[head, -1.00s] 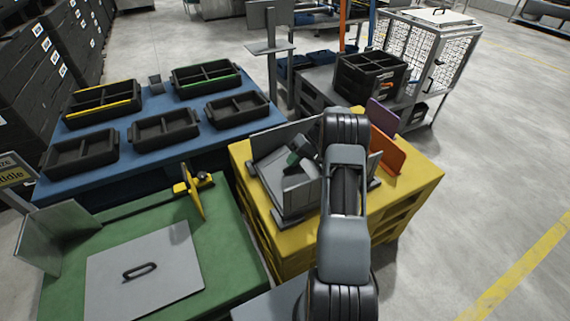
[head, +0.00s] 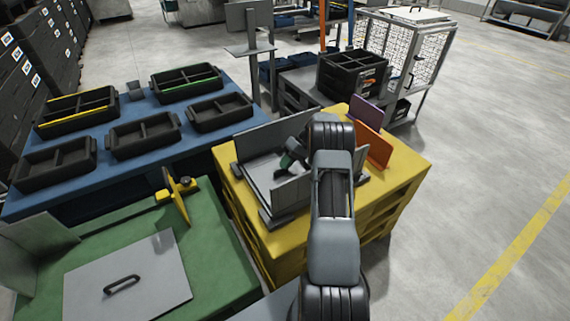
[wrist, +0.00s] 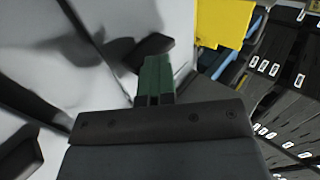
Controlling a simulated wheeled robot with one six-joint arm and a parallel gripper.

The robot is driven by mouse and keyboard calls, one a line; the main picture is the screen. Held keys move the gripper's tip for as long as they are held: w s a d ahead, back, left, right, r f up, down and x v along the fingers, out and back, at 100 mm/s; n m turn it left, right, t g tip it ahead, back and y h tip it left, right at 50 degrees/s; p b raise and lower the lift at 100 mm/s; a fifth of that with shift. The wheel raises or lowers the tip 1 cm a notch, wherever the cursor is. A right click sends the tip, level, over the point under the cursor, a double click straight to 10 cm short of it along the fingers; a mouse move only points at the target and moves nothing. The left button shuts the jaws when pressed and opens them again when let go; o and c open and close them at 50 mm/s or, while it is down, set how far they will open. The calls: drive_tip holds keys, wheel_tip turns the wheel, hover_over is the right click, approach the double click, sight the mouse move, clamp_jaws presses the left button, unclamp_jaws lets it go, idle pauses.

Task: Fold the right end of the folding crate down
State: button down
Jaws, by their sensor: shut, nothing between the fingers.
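The grey folding crate (head: 272,133) sits on a yellow stand. Its long back and front walls stand upright. The crate's light grey floor shows between them at the left, where no raised end wall is visible. My arm covers most of the crate's right end, so its angle cannot be told. My gripper (head: 287,163) is inside the crate outline, between the long walls, shut and empty. In the wrist view its green fingertips (wrist: 155,70) are together beside a light grey panel with a dark block; contact cannot be told.
The yellow stand (head: 400,185) has an orange panel (head: 372,146) and a purple panel (head: 365,113) standing right of the crate. A blue table (head: 180,108) with black trays is behind left. A green table (head: 215,240) is at front left. Open floor lies right.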

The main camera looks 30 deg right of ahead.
drive_tip(key=shift+s+d+f, duration=0.1)
drive_tip(key=shift+s+f, duration=0.05)
drive_tip(key=shift+f, duration=0.15)
wheel_tip(320, 180, up, 5)
drive_tip(key=p, duration=0.3)
drive_tip(key=shift+r, duration=0.2)
drive_tip(key=d+r, duration=0.2)
drive_tip(key=d, duration=0.7)
drive_tip(key=shift+r, duration=0.4)
drive_tip(key=shift+d, duration=0.1)
